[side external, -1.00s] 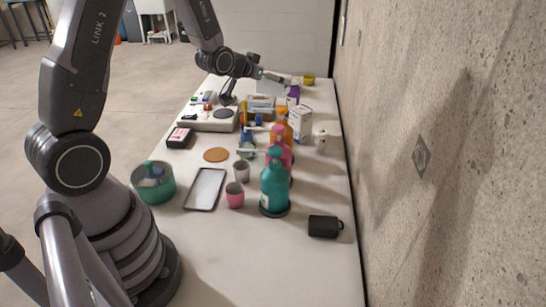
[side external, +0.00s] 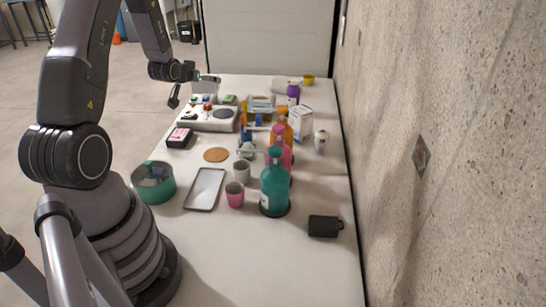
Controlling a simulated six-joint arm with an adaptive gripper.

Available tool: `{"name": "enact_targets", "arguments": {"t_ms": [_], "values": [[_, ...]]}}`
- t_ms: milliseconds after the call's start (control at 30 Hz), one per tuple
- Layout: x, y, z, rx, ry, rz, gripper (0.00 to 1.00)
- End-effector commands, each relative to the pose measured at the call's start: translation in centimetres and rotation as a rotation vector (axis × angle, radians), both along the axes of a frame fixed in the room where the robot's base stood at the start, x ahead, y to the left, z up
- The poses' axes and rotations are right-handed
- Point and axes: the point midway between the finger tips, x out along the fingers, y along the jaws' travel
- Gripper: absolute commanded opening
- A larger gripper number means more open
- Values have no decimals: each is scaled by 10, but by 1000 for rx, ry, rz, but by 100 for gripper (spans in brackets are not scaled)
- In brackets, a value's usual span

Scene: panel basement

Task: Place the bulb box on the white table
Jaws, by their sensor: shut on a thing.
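My gripper (side external: 199,78) is at the far left edge of the long pale work table (side external: 290,265), above its surface. It is shut on a small white box (side external: 208,86), which I take to be the bulb box; its print is too small to read. The fingers are small in this view and partly merge with the box. Another white box with printing (side external: 301,122) stands upright on the right part of the table, behind the bottles.
A grey appliance (side external: 208,119) sits at the back left. A teal bottle (side external: 273,186), pink bottle (side external: 284,151) and orange bottle (side external: 282,128) stand mid-table. A concrete wall (side external: 440,150) borders the right. The front of the table is mostly clear.

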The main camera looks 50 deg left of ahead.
Motion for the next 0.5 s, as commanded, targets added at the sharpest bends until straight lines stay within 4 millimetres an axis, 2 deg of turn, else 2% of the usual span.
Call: {"name": "enact_targets", "arguments": {"t_ms": [33,300,400,500], "values": [[0,-1,-16,-6,5,0,51],[0,-1,-84,-3,3,-1,51],[0,-1,-98,-2,1,-1,51],[0,0,-104,1,0,0,51]]}}
